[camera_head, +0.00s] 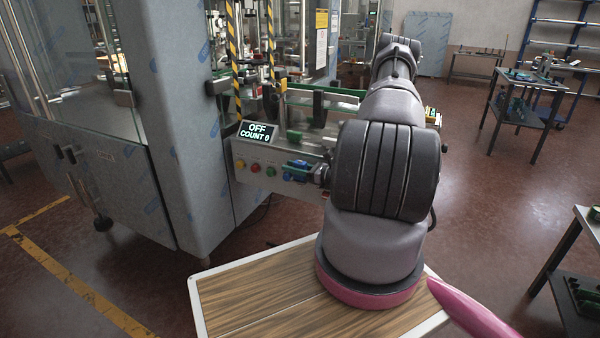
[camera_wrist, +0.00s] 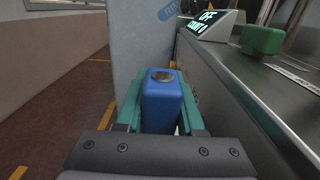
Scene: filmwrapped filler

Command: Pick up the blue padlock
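The blue padlock (camera_wrist: 162,108) shows in the wrist view as a blue block with a round grey metal part on its top face. It is between the two green fingers of my gripper (camera_wrist: 162,100), one on each side. The fingers lie close along its sides; I cannot tell whether both press on it. No shackle is visible. In the head view the padlock (camera_head: 296,171) is a small blue shape at the front of the machine's control panel, partly covered by my gripper (camera_head: 303,168).
The control panel (camera_head: 250,160) has coloured buttons and a display (camera_head: 257,131) reading "OFF COUNT 0". A green block (camera_wrist: 262,40) sits on the conveyor at right in the wrist view. A grey machine column (camera_head: 190,120) stands left of the panel.

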